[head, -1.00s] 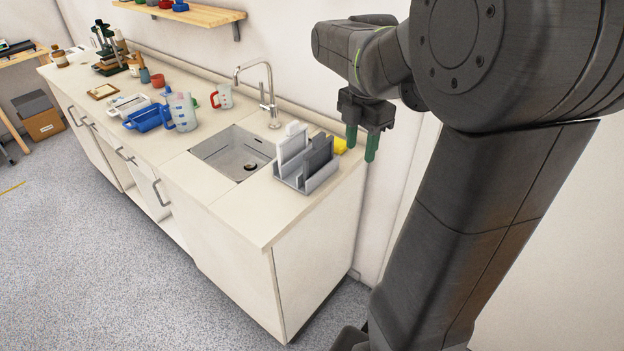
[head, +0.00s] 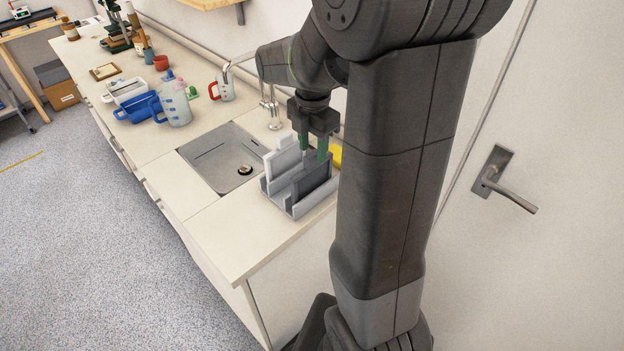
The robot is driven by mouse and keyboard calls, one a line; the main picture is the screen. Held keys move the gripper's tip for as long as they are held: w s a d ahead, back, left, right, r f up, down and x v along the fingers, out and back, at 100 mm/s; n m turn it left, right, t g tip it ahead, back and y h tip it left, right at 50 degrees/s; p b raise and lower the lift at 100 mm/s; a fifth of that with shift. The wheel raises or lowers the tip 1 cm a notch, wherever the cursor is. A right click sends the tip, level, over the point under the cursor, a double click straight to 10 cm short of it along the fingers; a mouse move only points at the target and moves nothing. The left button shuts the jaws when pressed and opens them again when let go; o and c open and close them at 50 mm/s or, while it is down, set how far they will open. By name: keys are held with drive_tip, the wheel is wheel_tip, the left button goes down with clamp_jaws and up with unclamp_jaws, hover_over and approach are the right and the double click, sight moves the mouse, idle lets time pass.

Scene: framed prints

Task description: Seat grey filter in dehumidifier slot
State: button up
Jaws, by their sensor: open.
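A dark grey panel (head: 313,184), which looks like the grey filter, stands upright in a light grey rack (head: 275,194) on the counter right of the sink. A white panel (head: 280,163) stands beside it in the same rack. My gripper (head: 313,148) is open, pointing down with green fingertips, at the top of the rack behind or above the dark grey panel. I cannot tell whether the fingers touch either panel. I cannot make out a dehumidifier in this view.
The sink (head: 219,165) and its tap (head: 270,100) are left of the rack. A yellow item (head: 336,154) is partly hidden behind my arm. A clear jug (head: 176,105), a blue tray (head: 138,110) and a red-handled mug (head: 222,88) stand further along the counter. The front counter strip is bare.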

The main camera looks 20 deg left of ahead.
sight(312, 178)
wheel_tip(312, 178, down, 5)
drive_tip(key=shift+s+f+p, duration=0.1)
drive_tip(key=shift+p, duration=0.2)
drive_tip(key=shift+c, duration=0.2)
clamp_jaws()
